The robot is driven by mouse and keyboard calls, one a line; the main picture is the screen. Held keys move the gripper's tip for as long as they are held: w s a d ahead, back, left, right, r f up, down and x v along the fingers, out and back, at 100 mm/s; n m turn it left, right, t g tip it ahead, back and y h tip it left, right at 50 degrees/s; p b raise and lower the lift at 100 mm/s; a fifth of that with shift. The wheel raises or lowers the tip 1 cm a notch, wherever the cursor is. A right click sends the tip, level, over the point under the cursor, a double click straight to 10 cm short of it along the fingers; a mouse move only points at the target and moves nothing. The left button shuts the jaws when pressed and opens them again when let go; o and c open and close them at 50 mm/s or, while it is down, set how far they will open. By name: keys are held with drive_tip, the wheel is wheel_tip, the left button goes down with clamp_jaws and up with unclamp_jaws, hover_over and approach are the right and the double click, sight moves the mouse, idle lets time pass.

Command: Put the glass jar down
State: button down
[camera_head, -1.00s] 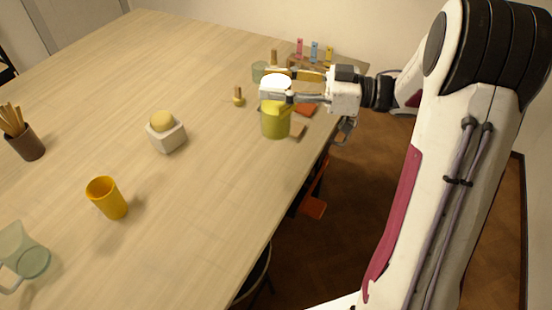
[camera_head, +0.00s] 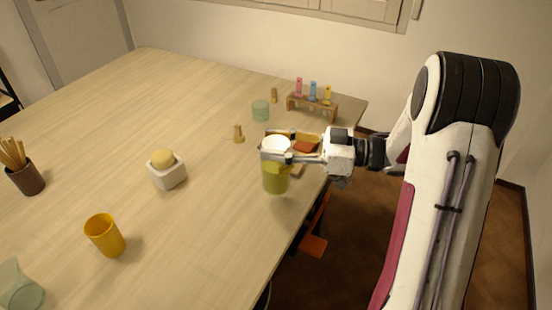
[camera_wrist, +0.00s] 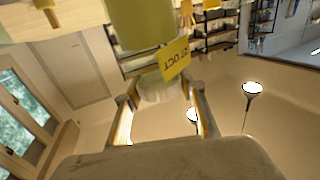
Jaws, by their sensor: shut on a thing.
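The glass jar (camera_head: 275,178) has a whitish upper part and yellow-olive contents. My gripper (camera_head: 275,147) is shut around its upper part, from the right, and the jar looks upright. It is over the right part of the table; I cannot tell whether its base touches the top. In the wrist view the jar (camera_wrist: 145,25) shows olive at the top of the picture, with a yellow tag with writing, and its pale end lies between the fingers of my gripper (camera_wrist: 160,92).
A white block with a sponge (camera_head: 168,177) and yellow cup (camera_head: 106,238) stand left. Table between is clear.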

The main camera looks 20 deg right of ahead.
drive_tip(key=shift+f, duration=0.25)
drive_tip(key=shift+f, duration=1.8)
drive_tip(key=c, duration=1.3)
unclamp_jaws()
drive_tip(key=shift+f, duration=0.15)
drive_tip(key=shift+o, duration=0.2)
drive_tip(key=v, duration=1.2)
